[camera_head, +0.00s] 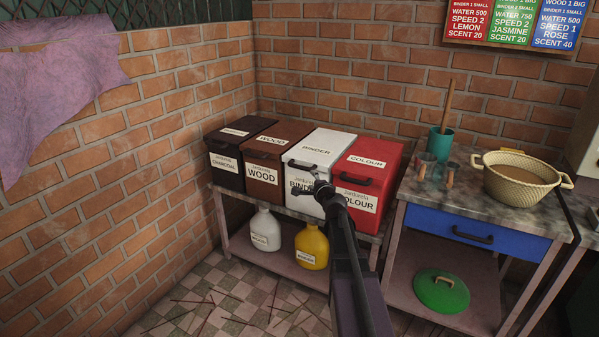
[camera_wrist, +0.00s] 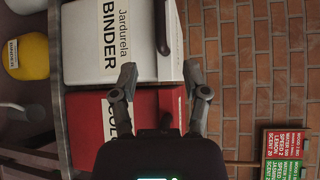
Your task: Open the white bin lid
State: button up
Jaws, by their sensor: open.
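The white bin (camera_head: 309,165), labelled BINDER, stands in a row of bins on a shelf against the brick wall. Its lid (camera_head: 325,143) is down, with a dark handle (camera_head: 301,165) on the front edge. In the wrist view the white bin (camera_wrist: 84,66) lies sideways at the top, with its dark handle (camera_wrist: 162,28) above the fingertips. My gripper (camera_head: 318,188) is in front of the white and red bins; in the wrist view my gripper (camera_wrist: 160,70) is open, its fingers apart and empty. It hides part of the bin's front label in the head view.
A red COLOUR bin (camera_head: 373,161) stands right of the white bin, and a brown WOOD bin (camera_head: 262,172) stands left, close together. A black CHARCOAL bin (camera_head: 225,160) is at the far left. A counter (camera_head: 416,188) with cups and a basket (camera_head: 497,186) is at right.

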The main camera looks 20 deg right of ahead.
aim_at(302, 169)
jog(key=w, duration=0.4)
jog(key=w+d+f+b, duration=0.1)
jog(key=w, duration=0.4)
jog(key=w+f+b, duration=0.1)
jog(key=w, duration=0.3)
jog(key=shift+w+d, duration=0.25)
jog(key=shift+w, duration=0.05)
